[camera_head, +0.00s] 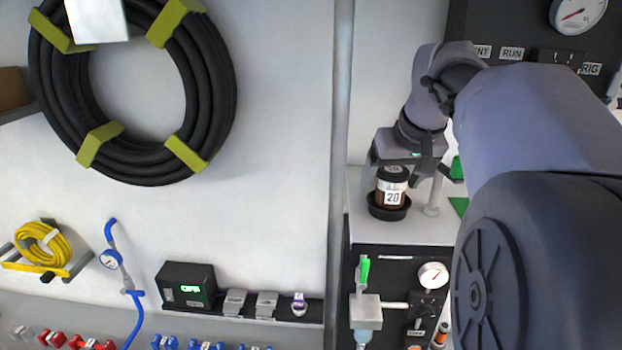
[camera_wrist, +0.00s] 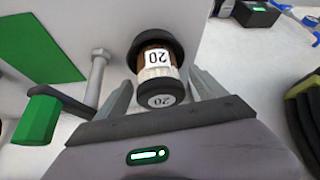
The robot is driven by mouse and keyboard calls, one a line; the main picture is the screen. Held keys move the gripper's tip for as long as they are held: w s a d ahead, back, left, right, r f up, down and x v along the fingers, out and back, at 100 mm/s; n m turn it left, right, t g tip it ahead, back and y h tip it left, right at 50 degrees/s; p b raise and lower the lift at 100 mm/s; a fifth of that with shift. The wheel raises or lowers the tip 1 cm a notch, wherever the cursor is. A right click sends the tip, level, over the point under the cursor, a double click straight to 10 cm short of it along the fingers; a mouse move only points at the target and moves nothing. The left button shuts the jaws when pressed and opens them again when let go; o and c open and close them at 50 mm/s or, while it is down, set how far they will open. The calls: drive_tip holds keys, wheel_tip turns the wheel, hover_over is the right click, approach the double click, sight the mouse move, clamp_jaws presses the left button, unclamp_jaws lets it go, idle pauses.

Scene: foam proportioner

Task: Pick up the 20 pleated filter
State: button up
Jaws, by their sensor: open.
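The 20 pleated filter (camera_head: 391,192) stands upright in a round black holder (camera_head: 388,211) on a pale shelf. It has a black cap, a dark brown body and a white label reading 20. In the wrist view the filter (camera_wrist: 158,75) shows its pale pleats and its cap, marked 20, faces me. My gripper (camera_wrist: 161,82) is open, with one finger on each side of the filter's capped end. Gaps show between the fingers and the filter. In the head view my gripper (camera_head: 392,172) is just above and around the cap; the fingers are partly hard to make out.
A gauge panel (camera_head: 400,290) is below the shelf. A coiled black hose (camera_head: 215,85) hangs on the wall at the left.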

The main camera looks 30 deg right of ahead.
drive_tip(key=shift+w, duration=0.1)
drive_tip(key=shift+s, duration=0.25)
drive_tip(key=c, duration=0.7)
drive_tip(key=shift+w, duration=0.1)
drive_tip(key=c, duration=0.8)
